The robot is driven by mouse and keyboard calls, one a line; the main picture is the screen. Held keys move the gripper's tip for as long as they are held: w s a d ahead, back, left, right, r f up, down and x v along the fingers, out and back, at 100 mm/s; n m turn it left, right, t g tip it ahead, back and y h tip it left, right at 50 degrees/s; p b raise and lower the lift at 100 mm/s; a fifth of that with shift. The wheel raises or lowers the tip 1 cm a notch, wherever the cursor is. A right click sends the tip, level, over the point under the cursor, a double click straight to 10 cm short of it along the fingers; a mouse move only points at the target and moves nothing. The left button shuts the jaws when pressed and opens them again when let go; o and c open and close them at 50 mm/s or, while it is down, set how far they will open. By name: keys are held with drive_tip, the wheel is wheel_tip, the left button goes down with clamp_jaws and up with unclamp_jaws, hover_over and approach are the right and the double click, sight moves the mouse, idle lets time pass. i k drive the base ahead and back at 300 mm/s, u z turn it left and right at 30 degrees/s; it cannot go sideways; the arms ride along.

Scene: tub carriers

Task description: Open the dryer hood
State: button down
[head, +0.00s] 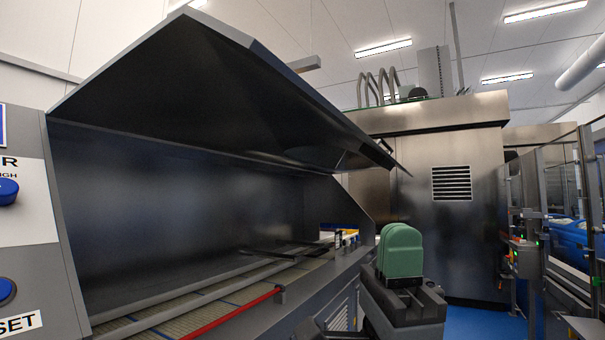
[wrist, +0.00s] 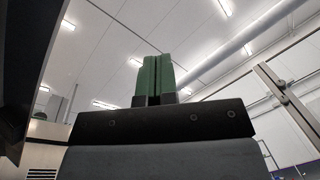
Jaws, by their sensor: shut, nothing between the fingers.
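The dryer hood (head: 215,90) is a large dark metal cover on the left in the head view. It stands raised and tilted up, with the dryer's inside open below it. My gripper (head: 400,235) has green fingers and is in front of the dryer, to the right of its front edge and below the hood's right end. The fingers are together and empty, and they point up in the wrist view (wrist: 153,78). My gripper appears apart from the hood. A dark edge at the left of the wrist view may be part of the hood; I cannot tell.
Inside the dryer is a slatted conveyor bed (head: 190,305) with a red bar (head: 235,317) along its front. A control panel with blue knobs (head: 6,191) stands at the left edge. A steel cabinet (head: 450,200) stands behind. Blue floor shows at the right, near a fenced area.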

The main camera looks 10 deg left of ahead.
sight(195, 78)
drive_tip(key=z, duration=0.35)
drive_tip(key=k, duration=0.45)
drive_tip(key=z, duration=0.45)
drive_tip(key=i, duration=1.35)
drive_tip(key=u, duration=1.55)
drive_tip(key=i, duration=1.05)
drive_tip(key=u, duration=1.35)
